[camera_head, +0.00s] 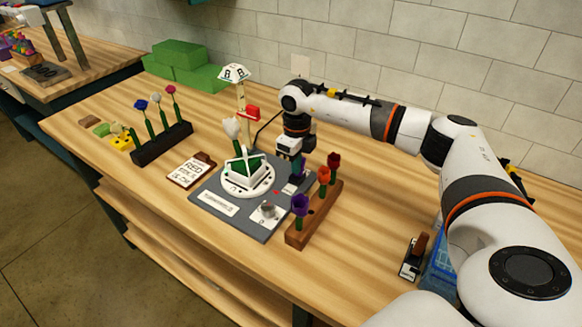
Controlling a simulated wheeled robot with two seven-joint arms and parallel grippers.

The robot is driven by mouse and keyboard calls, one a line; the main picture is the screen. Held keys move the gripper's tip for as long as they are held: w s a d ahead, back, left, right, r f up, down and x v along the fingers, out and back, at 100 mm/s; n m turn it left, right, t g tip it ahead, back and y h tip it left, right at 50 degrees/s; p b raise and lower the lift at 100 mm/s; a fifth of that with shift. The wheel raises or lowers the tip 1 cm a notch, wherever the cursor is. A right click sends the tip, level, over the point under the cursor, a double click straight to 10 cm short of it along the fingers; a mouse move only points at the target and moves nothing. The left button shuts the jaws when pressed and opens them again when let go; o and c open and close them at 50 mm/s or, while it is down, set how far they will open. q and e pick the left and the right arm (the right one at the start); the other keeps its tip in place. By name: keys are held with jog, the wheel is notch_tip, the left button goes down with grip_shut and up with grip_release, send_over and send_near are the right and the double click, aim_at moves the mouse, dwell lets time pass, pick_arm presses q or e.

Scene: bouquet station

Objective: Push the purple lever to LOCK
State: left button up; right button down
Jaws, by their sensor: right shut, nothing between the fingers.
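My right gripper (297,177) is shut and empty. It points down over the right side of the grey station board (230,206), just above a small white plate (291,188). A small dark purple-blue patch shows at its fingertips. I cannot tell whether this is the purple lever or part of the fingers, or whether they touch. The LOCK marking is too small to read. A white round holder (246,186) with a green middle stands on the board, left of the gripper. My left gripper is out of view.
A brown rack (312,229) with purple, orange and red flowers stands close to the right of the gripper. A dark rack (162,145) with several flowers and a clipboard card (191,171) lie left. Green blocks (183,60) sit at the back. The front left table is clear.

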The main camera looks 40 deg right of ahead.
jog(key=shift+d+r+p, duration=0.25)
jog(key=shift+r+p, duration=0.3)
dwell(0.6)
jog(key=shift+a+r+p, duration=0.2)
jog(key=shift+r+p, duration=1.7)
jog(key=shift+r, duration=0.95)
